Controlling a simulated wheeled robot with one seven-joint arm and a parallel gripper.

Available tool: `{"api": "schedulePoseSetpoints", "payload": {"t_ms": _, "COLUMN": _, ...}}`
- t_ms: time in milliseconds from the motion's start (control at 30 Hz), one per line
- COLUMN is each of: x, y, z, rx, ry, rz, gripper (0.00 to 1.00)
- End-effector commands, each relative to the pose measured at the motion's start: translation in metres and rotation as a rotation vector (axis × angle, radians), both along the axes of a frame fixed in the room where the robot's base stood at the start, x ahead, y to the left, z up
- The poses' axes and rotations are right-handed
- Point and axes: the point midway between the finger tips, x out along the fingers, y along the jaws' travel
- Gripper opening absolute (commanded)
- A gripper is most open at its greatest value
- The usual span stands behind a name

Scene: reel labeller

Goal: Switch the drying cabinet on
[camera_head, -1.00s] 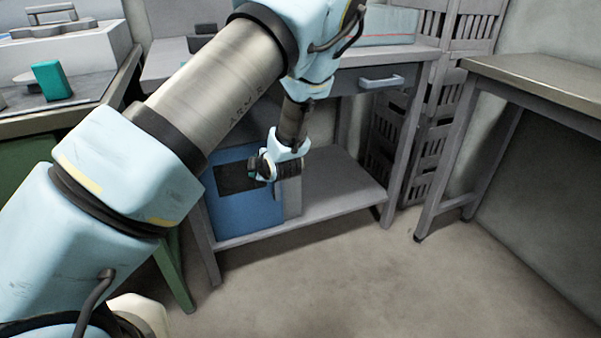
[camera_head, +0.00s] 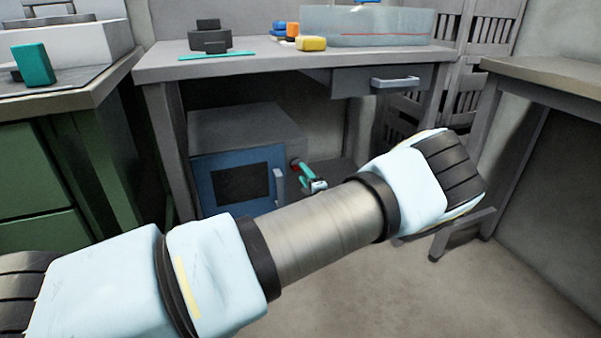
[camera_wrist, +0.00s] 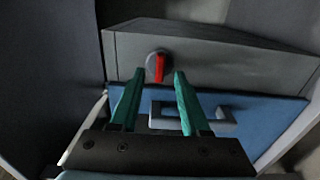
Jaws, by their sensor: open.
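The drying cabinet (camera_head: 240,135) is a grey box with a blue door (camera_head: 205,182) and a dark window, on the shelf under the bench. A round grey knob with a red bar (camera_wrist: 159,67) sits on its grey panel in the wrist view, with the bar roughly upright. My gripper (camera_wrist: 157,82) has its two teal fingers apart, one at each side of the knob in the picture. I cannot tell whether they touch it. In the head view my gripper (camera_head: 303,172) is small and partly hidden, at the cabinet's right side.
The door handle (camera_wrist: 222,126) lies below the knob in the wrist view, behind the fingers. The grey bench (camera_head: 190,67) overhangs the cabinet and holds several small items. A table (camera_head: 550,72) stands at right. The floor (camera_head: 400,290) is clear.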

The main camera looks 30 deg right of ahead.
Motion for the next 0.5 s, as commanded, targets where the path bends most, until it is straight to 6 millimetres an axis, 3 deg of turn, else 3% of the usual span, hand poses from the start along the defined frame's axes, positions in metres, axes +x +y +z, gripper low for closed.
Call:
{"api": "schedulePoseSetpoints", "payload": {"t_ms": 200, "x": 0.027, "y": -0.003, "z": -0.001, "rx": 0.000, "ry": 0.001, "rz": 0.000, "gripper": 0.46}}
{"api": "schedulePoseSetpoints", "payload": {"t_ms": 500, "x": 0.034, "y": -0.004, "z": 0.000, "rx": 0.001, "ry": 0.001, "rz": 0.000, "gripper": 0.46}}
